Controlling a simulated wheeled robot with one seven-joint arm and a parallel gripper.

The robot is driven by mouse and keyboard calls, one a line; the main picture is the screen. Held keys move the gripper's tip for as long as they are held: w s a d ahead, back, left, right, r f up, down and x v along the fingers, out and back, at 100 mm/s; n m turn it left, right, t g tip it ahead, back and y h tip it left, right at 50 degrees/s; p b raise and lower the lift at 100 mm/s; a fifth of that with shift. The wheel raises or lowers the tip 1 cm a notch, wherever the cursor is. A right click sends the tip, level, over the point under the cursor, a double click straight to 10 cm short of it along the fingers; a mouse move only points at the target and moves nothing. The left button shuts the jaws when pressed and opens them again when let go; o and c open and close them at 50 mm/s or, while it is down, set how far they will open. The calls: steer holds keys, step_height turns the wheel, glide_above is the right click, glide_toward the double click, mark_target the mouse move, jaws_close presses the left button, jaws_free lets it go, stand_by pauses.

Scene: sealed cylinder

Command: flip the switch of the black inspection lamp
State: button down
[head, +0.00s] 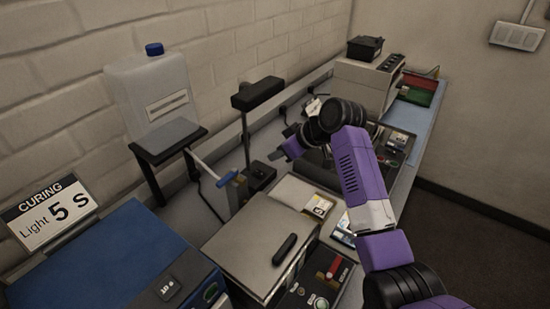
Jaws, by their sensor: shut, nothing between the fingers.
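The black inspection lamp (258,93) stands on the bench near the wall, with a flat dark head on a thin upright post. Its dark base block (259,175) sits low at the post's foot; a switch is too small to make out. My gripper (284,152) is shut and empty, to the right of the post and just above and right of the base. There appears to be a small gap between them. My purple and black arm comes in from the lower right and hides part of the bench behind it.
A white jug (153,98) stands on a dark raised stand at left, with a blue-handled valve (227,179) beside it. A grey lidded box (258,240) is in front of the lamp. A pale packet (301,195) lies right of it. Beige equipment (366,86) stands at the back.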

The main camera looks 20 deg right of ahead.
steer(key=s+f+b+v, duration=0.1)
steer(key=v, duration=0.6)
steer(key=shift+d, duration=0.3)
steer(key=shift+s, duration=0.1)
